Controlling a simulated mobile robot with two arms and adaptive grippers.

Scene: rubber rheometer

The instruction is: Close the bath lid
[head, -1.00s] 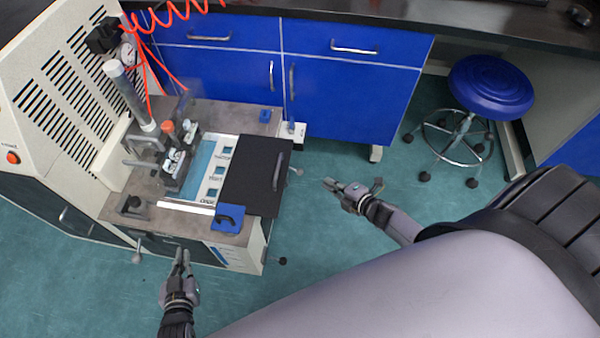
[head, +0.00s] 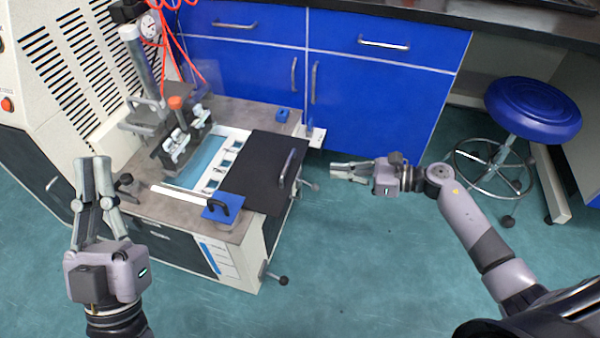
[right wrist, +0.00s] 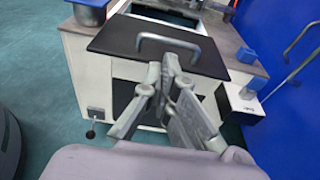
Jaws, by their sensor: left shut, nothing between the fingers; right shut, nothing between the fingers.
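The bath lid (head: 262,172) is a dark flat panel with a metal bar handle (head: 288,168), on the right side of the machine's top. It lies to the right of the bath opening (head: 208,160), which shows blue inside and stands uncovered. In the right wrist view the lid (right wrist: 120,38) and its handle (right wrist: 168,42) are ahead of my gripper. My right gripper (head: 335,171) is shut and empty, right of the handle and apart from it. It also shows in the right wrist view (right wrist: 165,62). My left gripper (head: 95,162) is shut and empty, in front of the machine at lower left.
A blue block with a black handle (head: 222,207) sits at the machine's front corner. Clamps and a gauge column (head: 135,60) stand behind the bath, with red coiled hoses above. Blue cabinets (head: 375,95) stand at the back and a blue stool (head: 532,108) at right. Floor between is clear.

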